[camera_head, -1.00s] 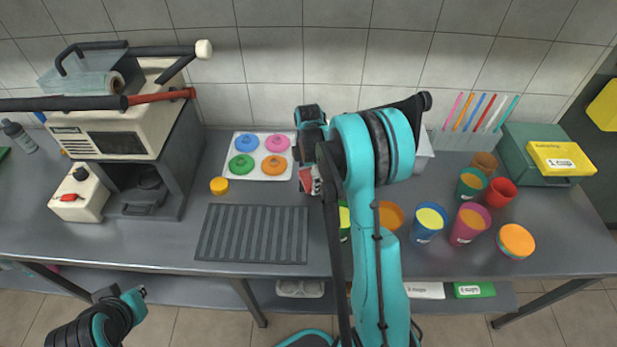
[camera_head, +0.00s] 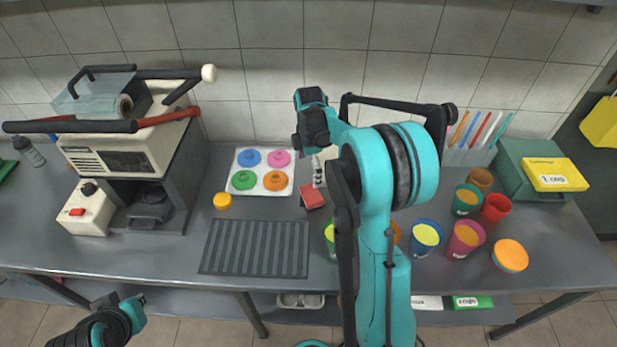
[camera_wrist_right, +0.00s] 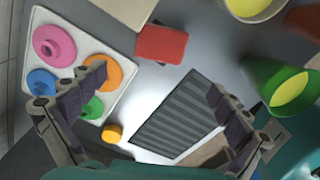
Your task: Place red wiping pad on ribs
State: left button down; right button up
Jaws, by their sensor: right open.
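The red wiping pad (camera_head: 312,196) lies on the grey counter, behind and right of the ribbed dark panel (camera_head: 254,248). In the right wrist view the pad (camera_wrist_right: 162,43) shows a dark edge under it, and the ribs (camera_wrist_right: 172,118) lie nearer the fingers. My right gripper (camera_head: 317,172) is beside the pad's far side in the head view, its fingers partly hidden by my arm. In the wrist view it is open (camera_wrist_right: 158,83), with nothing between its fingers. My left gripper (camera_head: 132,304) is low at the left, in front of the counter; its jaw state is unclear.
A white tray with coloured knobbed discs (camera_head: 235,184) and a yellow-orange piece (camera_head: 222,201) stand left of the pad. Several cups (camera_head: 464,238) crowd the right side. The press (camera_head: 130,150) fills the left. The ribbed panel's top is clear.

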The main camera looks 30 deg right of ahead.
jog(key=s+a+r+m+t, duration=0.3)
jog(key=s+a+r+m, duration=0.4)
jog(key=s+a+r, duration=0.15)
jog(key=s+a+m+t, duration=0.4)
jog(key=s+a+m, duration=0.3)
jog(key=s+m, duration=0.2)
jog(key=shift+s+f, duration=0.3)
jog(key=shift+s, duration=1.1)
jog(key=shift+a, duration=0.1)
